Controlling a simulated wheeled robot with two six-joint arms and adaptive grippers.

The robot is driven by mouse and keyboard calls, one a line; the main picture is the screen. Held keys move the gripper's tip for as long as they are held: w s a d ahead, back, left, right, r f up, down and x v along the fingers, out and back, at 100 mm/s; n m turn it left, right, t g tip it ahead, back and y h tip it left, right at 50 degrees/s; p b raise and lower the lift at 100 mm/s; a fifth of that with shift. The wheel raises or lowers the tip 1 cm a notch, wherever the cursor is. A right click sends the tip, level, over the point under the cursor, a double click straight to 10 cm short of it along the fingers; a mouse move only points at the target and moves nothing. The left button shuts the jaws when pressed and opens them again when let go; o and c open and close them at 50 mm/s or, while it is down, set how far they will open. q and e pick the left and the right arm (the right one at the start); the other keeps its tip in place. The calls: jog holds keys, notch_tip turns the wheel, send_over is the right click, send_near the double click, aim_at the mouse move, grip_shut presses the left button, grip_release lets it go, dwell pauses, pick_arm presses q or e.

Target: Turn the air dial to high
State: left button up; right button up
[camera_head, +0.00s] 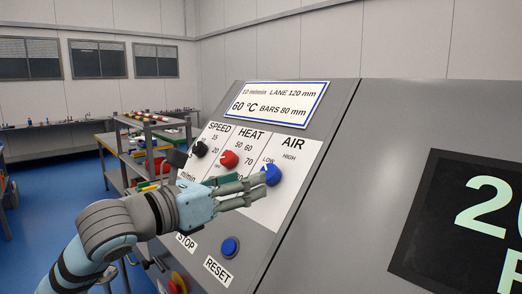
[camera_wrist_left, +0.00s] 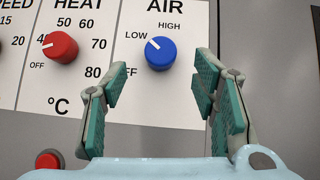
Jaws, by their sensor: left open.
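The blue air dial (camera_head: 271,174) is on the sloped panel under the AIR label, with LOW and HIGH marks above it. In the left wrist view the air dial (camera_wrist_left: 160,52) has its white pointer line toward the upper left, at the LOW mark. My left gripper (camera_head: 258,189) reaches in from the left with its fingertips close to the dial. In the left wrist view my left gripper (camera_wrist_left: 160,88) is open and empty, with the dial ahead of and between its fingers. Whether a finger touches the dial cannot be told. My right gripper is not in view.
The red heat dial (camera_wrist_left: 60,47) sits left of the air dial, and a black speed dial (camera_head: 199,149) is further left. A blue reset button (camera_head: 230,247) and a red stop button (camera_head: 178,282) are below. A dark display (camera_head: 440,220) is at right.

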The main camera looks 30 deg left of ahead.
aim_at(267, 173)
pick_arm(q)
jog(key=p+x, duration=0.1)
jog(key=x, duration=0.3)
jog(key=shift+w+r+p, duration=0.2)
jog(key=shift+p, duration=0.15)
jog(key=shift+w+d, duration=0.25)
jog(key=shift+w, duration=0.05)
jog(key=shift+w+f, duration=0.15)
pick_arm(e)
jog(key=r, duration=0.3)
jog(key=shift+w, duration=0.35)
pick_arm(q)
jog(key=shift+c, duration=0.3)
jog(key=c, duration=1.1)
